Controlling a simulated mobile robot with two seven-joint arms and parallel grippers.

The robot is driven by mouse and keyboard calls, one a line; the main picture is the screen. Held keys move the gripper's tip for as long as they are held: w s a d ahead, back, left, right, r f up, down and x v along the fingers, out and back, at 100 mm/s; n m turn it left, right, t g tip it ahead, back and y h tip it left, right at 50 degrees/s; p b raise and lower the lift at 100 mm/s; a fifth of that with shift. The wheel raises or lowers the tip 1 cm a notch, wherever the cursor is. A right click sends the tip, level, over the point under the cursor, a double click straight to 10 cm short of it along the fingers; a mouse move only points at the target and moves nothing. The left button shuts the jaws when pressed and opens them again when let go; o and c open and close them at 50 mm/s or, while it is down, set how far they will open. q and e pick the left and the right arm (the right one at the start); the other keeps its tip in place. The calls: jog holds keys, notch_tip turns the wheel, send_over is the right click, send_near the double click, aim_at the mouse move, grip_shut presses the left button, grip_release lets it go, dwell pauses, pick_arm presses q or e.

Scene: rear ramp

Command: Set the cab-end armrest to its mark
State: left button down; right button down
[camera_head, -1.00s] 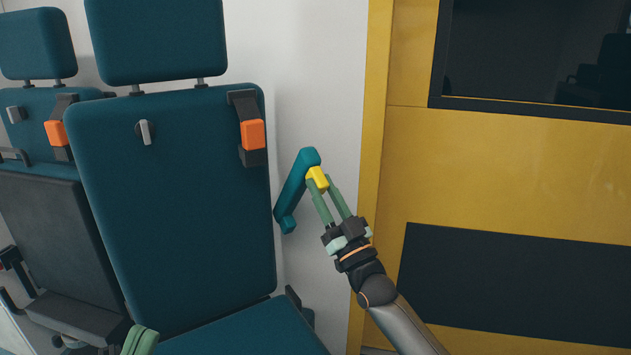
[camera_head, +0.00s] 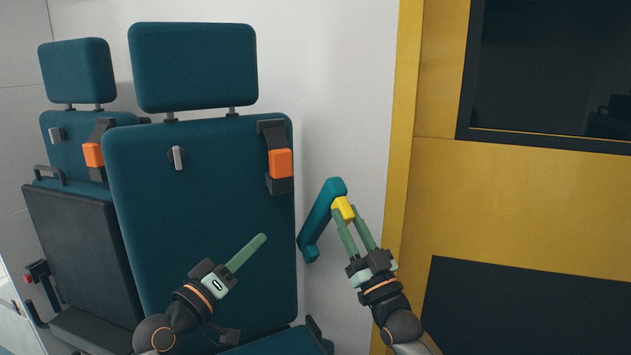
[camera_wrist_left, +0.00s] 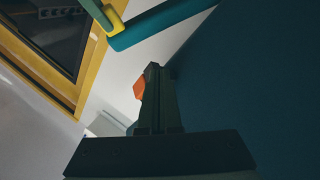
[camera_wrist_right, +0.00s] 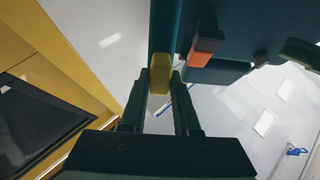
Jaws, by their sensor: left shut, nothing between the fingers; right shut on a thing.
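The teal armrest (camera_head: 320,216) stands raised and tilted at the right side of the nearer seat, with a yellow piece (camera_head: 344,208) at its upper end. My right gripper (camera_head: 352,215) is shut on the yellow piece. The yellow piece also shows between the fingers in the right wrist view (camera_wrist_right: 160,74). My left gripper (camera_head: 262,240) is shut and empty in front of the nearer seat's backrest (camera_head: 200,210), left of the armrest and apart from it. In the left wrist view the armrest (camera_wrist_left: 160,22) crosses the top. I cannot make out a mark.
An orange buckle (camera_head: 280,164) hangs at the backrest's upper right. A second seat (camera_head: 75,230) stands at the left. A yellow wall panel (camera_head: 530,200) with a dark window (camera_head: 550,70) is at the right. White wall shows behind the armrest.

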aim_at(324, 187)
pick_arm(q)
jog(key=w+d+r+g+h, duration=0.4)
jog(key=w+d+r, duration=0.4)
jog(key=d, duration=0.4)
jog(key=shift+w+r, duration=0.4)
jog(key=shift+r, duration=0.15)
jog(key=shift+d, duration=0.1)
jog(key=shift+s+d+f+m, duration=0.5)
jog(key=shift+s+f+m, duration=0.1)
jog(key=shift+s, duration=0.1)
jog(key=shift+a, duration=0.1)
pick_arm(e)
jog(key=c, duration=0.6)
grip_release()
jog(key=shift+r, duration=0.1)
jog(key=shift+c, duration=0.2)
jog(key=shift+a, duration=0.1)
pick_arm(q)
jog(key=shift+w+a+r, duration=0.1)
